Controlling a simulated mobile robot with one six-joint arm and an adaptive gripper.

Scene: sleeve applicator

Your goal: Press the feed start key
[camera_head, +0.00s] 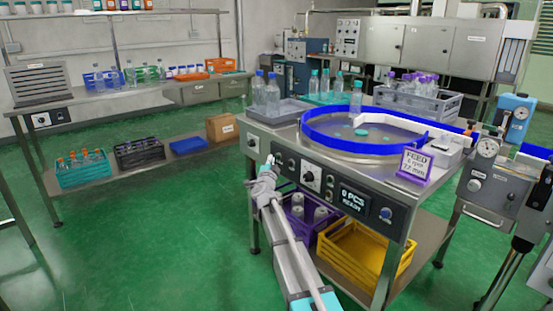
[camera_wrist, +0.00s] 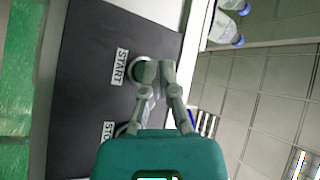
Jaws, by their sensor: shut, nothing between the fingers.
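The control panel (camera_head: 350,199) is a dark strip on the front of the steel feed table. In the wrist view the dark panel (camera_wrist: 85,60) carries a white START label (camera_wrist: 120,66). A round key with a pale rim (camera_wrist: 136,75) sits beside that label, partly hidden by my fingers. My gripper (camera_wrist: 158,73) is shut and empty, with its fingertips over this key. Whether they touch it I cannot tell. In the head view my gripper (camera_head: 269,164) is at the panel's left end and covers part of it. A second label reading STO (camera_wrist: 108,132) is partly hidden by the gripper body.
A display (camera_head: 354,199) reads 0 PCS READY, with a blue knob (camera_head: 385,213) to its right. A blue-rimmed round feed table (camera_head: 333,143) and a FEED sign (camera_head: 415,163) are on top. Purple (camera_head: 296,221) and yellow crates (camera_head: 352,262) stand below.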

